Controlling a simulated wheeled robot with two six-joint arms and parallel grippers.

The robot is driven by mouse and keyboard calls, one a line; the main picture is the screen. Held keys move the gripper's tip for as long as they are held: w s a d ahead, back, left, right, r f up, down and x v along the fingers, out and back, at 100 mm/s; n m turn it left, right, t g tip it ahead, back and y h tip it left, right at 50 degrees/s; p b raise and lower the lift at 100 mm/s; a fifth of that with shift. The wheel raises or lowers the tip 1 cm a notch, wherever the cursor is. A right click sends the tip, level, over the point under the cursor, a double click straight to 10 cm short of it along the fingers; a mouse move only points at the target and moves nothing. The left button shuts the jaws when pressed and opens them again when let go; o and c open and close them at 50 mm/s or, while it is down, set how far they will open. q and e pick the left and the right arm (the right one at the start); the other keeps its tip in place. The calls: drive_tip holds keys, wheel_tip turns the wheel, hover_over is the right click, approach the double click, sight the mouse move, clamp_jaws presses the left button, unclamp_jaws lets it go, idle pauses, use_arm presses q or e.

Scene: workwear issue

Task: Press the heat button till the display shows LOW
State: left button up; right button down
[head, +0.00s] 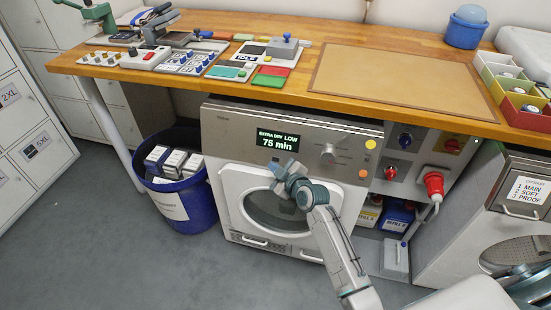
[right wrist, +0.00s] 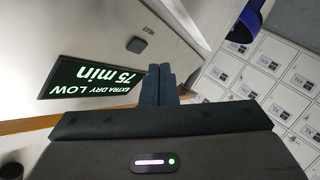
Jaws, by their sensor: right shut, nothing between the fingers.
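The dryer (head: 225,130) has a dark display (head: 278,140) in its front panel, which reads EXTRA DRY LOW and 75 min. The same display (right wrist: 92,77) shows upside down in the right wrist view. There, the small dark square heat button (right wrist: 137,45), with HEAT printed by it, sits beside the display. My right gripper (head: 283,172) is in front of the dryer, just below the display. Its fingers (right wrist: 160,80) are shut and empty. In the wrist view a gap shows between the fingertips and the button. I cannot make out the button in the head view. My left gripper is not in view.
A knob (head: 328,153) and coloured buttons are right of the display. The wooden worktop (head: 225,28) above holds panels and tools. A blue bin (head: 190,212) stands left of the dryer. A red plug (head: 433,184) is at the right. The floor in front is clear.

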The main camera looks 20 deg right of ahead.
drive_tip(key=s+a, duration=0.1)
drive_tip(key=s+a+r+p, duration=0.1)
drive_tip(key=s, duration=0.1)
drive_tip(key=shift+r, duration=0.1)
idle(1.6)
